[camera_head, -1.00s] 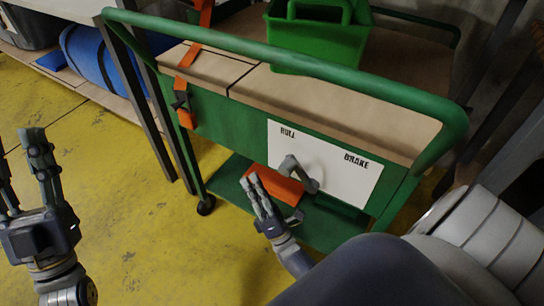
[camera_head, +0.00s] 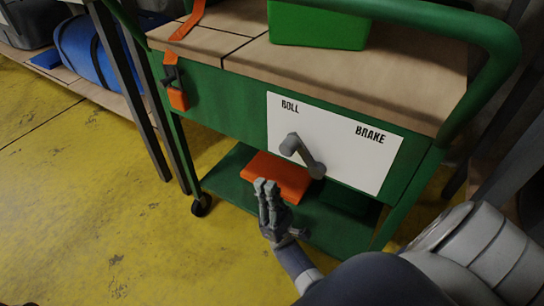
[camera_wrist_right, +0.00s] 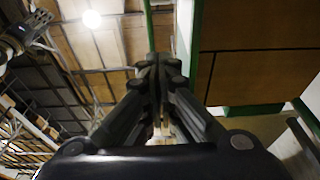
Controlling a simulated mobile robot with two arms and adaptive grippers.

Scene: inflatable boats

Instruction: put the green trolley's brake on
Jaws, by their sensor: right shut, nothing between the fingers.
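The green trolley (camera_head: 225,105) stands before me with a white panel (camera_head: 350,155) on its near side, marked ROLL at the left and BRAKE at the right. A grey lever (camera_head: 303,155) on the panel slants, its upper left end below ROLL. My right gripper (camera_head: 267,184) is shut and empty, below and left of the lever and apart from it. In the right wrist view its fingers (camera_wrist_right: 158,62) are together, pointing up. My left gripper (camera_wrist_right: 38,32) shows small at the upper left there, its fingers apart; it is outside the head view.
An orange box (camera_head: 277,176) lies on the trolley's lower shelf, behind my right gripper. A green bin (camera_head: 320,25) and brown boards are on top. An orange strap (camera_head: 177,98) hangs at the left. A rack with a blue roll (camera_head: 85,50) stands behind. The yellow floor at left is clear.

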